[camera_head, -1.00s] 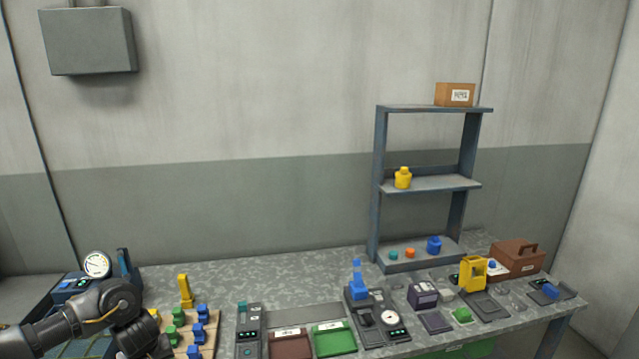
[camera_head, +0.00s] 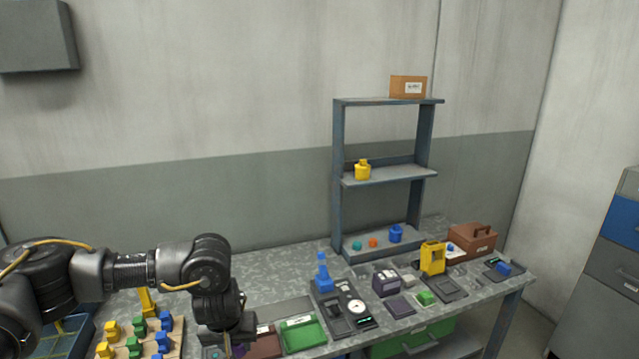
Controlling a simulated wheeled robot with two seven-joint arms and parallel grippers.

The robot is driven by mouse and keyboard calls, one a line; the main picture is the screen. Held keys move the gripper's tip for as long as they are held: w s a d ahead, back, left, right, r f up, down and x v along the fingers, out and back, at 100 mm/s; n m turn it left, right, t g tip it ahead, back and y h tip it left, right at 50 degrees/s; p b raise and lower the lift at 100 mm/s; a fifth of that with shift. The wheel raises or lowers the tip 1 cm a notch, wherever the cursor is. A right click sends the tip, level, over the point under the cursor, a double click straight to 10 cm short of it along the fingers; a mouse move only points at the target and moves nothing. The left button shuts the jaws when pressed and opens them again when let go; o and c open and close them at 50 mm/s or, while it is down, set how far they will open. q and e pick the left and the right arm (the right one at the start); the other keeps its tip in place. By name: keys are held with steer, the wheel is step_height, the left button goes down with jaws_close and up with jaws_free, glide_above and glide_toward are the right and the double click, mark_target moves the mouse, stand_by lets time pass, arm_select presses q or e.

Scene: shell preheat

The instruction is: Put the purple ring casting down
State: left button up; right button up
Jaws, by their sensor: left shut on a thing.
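My left arm reaches in from the left, and its gripper (camera_head: 228,343) points down over the bench at the bottom edge of the view. It is shut on the purple ring casting (camera_head: 238,350), of which only a small purple patch shows under the gripper. The rest of the casting is hidden by the gripper and the frame edge. I cannot tell whether it touches what lies below. A dark red tray (camera_head: 264,344) is just right of the gripper, with a green tray (camera_head: 303,334) beyond it. My right gripper is not in view.
A wooden rack (camera_head: 178,345) with yellow, green and blue pieces stands left of the gripper. A dial device (camera_head: 352,308) with a blue piece is right of the trays. A grey shelf (camera_head: 338,205) rises at the back. Bare bench lies behind the trays.

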arm_select(q)
steer(key=s+d+r+m+g+h, duration=0.1)
steer(key=s+d+r+m, duration=0.2)
steer(key=s+d+m, duration=0.3)
steer(key=s+d+r+m+h, duration=0.2)
steer(key=s+d+r+m, duration=0.25)
steer(key=d, duration=0.45)
steer(key=s+a+f+m+b, duration=0.1)
steer(key=a+f+b, duration=0.2)
steer(key=f+b, duration=1.1)
steer(key=shift+a+f+m, duration=0.2)
steer(key=shift+f+m, duration=0.15)
steer(key=shift+f, duration=0.5)
steer(key=shift+a, duration=0.1)
